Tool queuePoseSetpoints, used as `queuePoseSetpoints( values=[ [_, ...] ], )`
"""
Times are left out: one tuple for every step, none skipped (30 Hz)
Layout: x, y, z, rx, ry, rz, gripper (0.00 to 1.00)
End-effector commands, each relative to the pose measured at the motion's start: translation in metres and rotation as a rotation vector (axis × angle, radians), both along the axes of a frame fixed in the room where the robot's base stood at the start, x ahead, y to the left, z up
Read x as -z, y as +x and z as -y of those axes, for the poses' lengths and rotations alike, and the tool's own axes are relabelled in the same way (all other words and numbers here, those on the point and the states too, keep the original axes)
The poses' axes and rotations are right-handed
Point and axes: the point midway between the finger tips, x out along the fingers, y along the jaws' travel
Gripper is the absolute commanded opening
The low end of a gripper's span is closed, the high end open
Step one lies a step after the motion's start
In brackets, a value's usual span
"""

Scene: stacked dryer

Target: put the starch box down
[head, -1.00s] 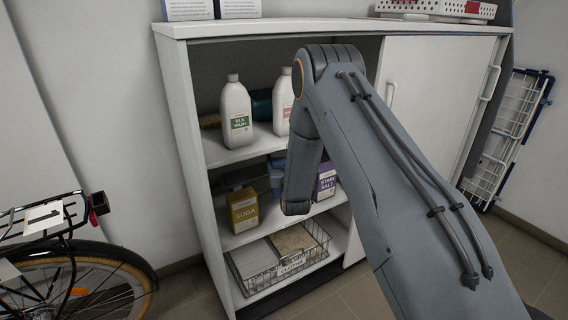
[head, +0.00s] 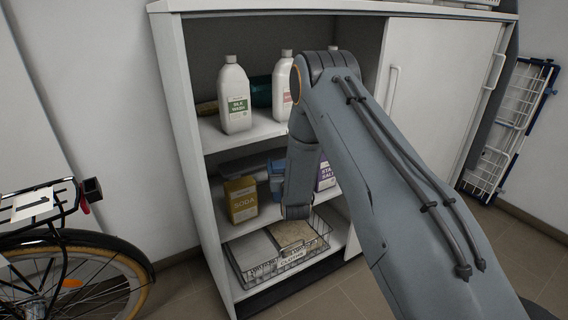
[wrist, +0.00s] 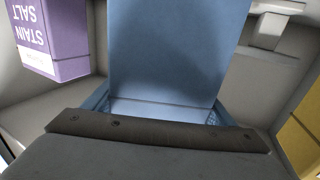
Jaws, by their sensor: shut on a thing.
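A plain blue box (wrist: 180,50), taken to be the starch box, fills the middle of the wrist view; no label shows. My gripper (wrist: 160,112) is shut on it, with blue finger parts at its sides. In the head view my arm hides most of the gripper and box. Only a bit of blue shows on the middle shelf level (head: 276,168), between the soda box and the stain salt box. I cannot tell whether the held box touches the shelf.
The yellow soda box (head: 241,200) stands left on the middle shelf and the purple stain salt box (head: 326,176) right; it also shows in the wrist view (wrist: 50,38). White bottles (head: 235,97) stand above. A wire basket (head: 262,270) sits below. A sliding door (head: 440,100) covers the right side.

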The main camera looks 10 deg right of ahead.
Motion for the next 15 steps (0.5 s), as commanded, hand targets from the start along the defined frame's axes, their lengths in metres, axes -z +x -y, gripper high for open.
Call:
queuePoseSetpoints(
  values=[
    [-0.0011,0.0003,0.0000,0.000,0.000,0.002,0.22],
    [-0.0011,0.0003,0.0000,0.000,0.000,0.002,0.22],
    [-0.0011,0.0003,0.0000,0.000,0.000,0.002,0.22],
    [-0.0010,0.0003,0.0000,0.000,0.000,0.002,0.22],
    [-0.0008,0.0003,0.0000,0.000,0.000,0.002,0.22],
    [-0.0005,0.0003,0.0000,0.000,0.000,0.002,0.22],
    [-0.0002,0.0003,0.0000,0.000,0.000,0.002,0.22],
    [0.0002,0.0003,0.0000,0.000,0.000,0.002,0.22],
    [0.0008,0.0003,0.0000,0.000,0.000,0.002,0.22],
    [0.0013,0.0004,0.0000,0.000,0.000,0.002,0.22],
    [0.0018,0.0004,0.0000,0.000,0.000,0.002,0.22],
    [0.0026,0.0004,0.0000,0.000,0.000,0.002,0.22],
    [0.0032,0.0004,0.0000,0.000,0.000,0.002,0.22],
    [0.0037,0.0004,0.0000,0.000,0.000,0.002,0.22],
    [0.0045,0.0004,0.0000,0.000,0.000,0.002,0.22]
  ],
)
